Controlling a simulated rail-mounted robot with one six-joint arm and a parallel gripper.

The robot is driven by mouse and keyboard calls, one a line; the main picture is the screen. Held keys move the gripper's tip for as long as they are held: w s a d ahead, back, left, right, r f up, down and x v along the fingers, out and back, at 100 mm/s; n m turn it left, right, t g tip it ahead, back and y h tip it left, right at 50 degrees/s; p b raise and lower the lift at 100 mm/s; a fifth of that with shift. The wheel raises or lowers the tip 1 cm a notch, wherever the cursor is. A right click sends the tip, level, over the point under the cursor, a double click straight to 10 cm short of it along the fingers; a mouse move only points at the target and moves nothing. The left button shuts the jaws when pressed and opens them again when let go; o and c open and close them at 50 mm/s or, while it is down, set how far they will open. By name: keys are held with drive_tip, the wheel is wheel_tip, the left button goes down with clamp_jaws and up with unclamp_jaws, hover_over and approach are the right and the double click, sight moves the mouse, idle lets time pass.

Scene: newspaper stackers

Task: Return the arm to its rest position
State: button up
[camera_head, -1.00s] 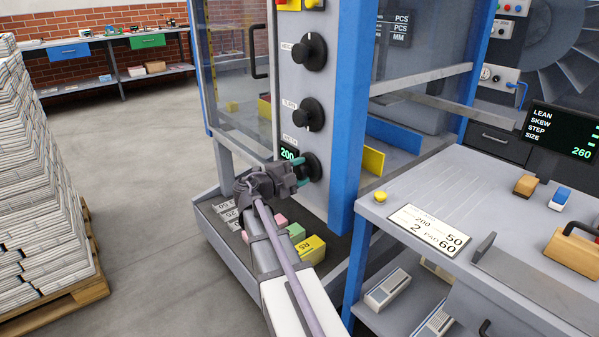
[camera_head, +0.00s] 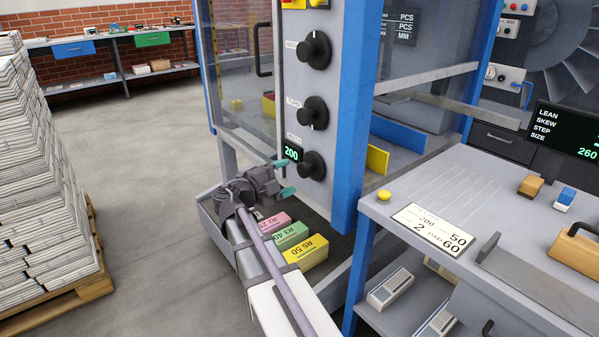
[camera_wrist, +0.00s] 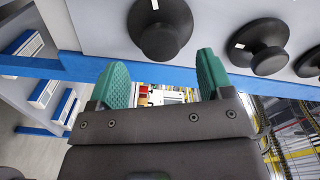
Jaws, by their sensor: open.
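My gripper (camera_head: 284,177) has green fingertips and is open and empty. In the head view it is just left of the lowest black knob (camera_head: 313,164) on the grey control panel (camera_head: 322,90), with a gap between them. Two more black knobs, the middle one (camera_head: 313,113) and the top one (camera_head: 314,50), sit above it. In the wrist view the two green fingers of my gripper (camera_wrist: 160,82) stand apart with nothing between them. A black knob (camera_wrist: 160,32) shows beyond them, between and above the fingertips. My arm reaches up from the bottom of the head view.
A green display (camera_head: 291,152) beside the lowest knob reads 200. Pink (camera_head: 272,223), green (camera_head: 291,236) and yellow (camera_head: 305,252) blocks lie in a low tray below my gripper. A blue post (camera_head: 354,130) and a grey bench (camera_head: 455,190) stand right. Stacked newspapers (camera_head: 40,190) stand left.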

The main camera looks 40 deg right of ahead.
drive_tip(key=a, duration=0.4)
drive_tip(key=shift+a, duration=0.15)
